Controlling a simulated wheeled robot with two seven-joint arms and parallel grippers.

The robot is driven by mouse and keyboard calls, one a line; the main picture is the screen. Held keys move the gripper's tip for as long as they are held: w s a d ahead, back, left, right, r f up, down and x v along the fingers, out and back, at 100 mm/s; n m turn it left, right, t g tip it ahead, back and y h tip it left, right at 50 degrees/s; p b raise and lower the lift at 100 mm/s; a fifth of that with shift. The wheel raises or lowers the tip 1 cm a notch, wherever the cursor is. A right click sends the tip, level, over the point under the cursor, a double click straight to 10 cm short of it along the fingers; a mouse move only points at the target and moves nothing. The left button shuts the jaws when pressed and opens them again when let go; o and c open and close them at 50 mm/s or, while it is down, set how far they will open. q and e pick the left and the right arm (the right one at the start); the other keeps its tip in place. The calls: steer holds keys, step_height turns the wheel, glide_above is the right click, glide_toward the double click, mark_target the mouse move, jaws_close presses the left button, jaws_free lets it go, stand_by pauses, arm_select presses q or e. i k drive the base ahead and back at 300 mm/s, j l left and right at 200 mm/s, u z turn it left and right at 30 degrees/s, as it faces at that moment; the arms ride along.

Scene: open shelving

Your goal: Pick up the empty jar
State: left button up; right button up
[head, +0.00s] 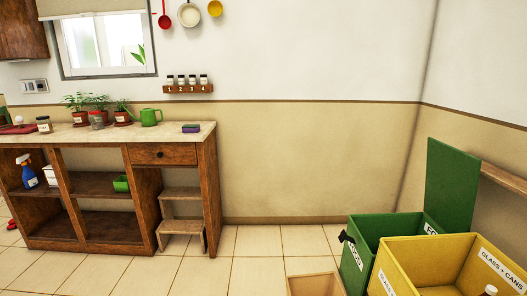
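A small jar (44,124) with a dark lid and a pale label stands on the counter (172,133) at the left, beside the potted plants. I cannot tell whether it is empty. Several small dark-lidded jars (187,80) stand in a wooden wall rack above the counter. Neither of my grippers is in view.
A green bin (385,228) with a raised lid and a yellow "GLASS + CANS" bin (415,252) stand at the right. A wooden box (313,283) is beside them. A step stool (181,226) stands under the counter. The tiled floor (245,255) between is clear.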

mark_target(97, 120)
steer(key=u, duration=1.15)
steer(key=z, duration=2.65)
steer(key=u, duration=2.7)
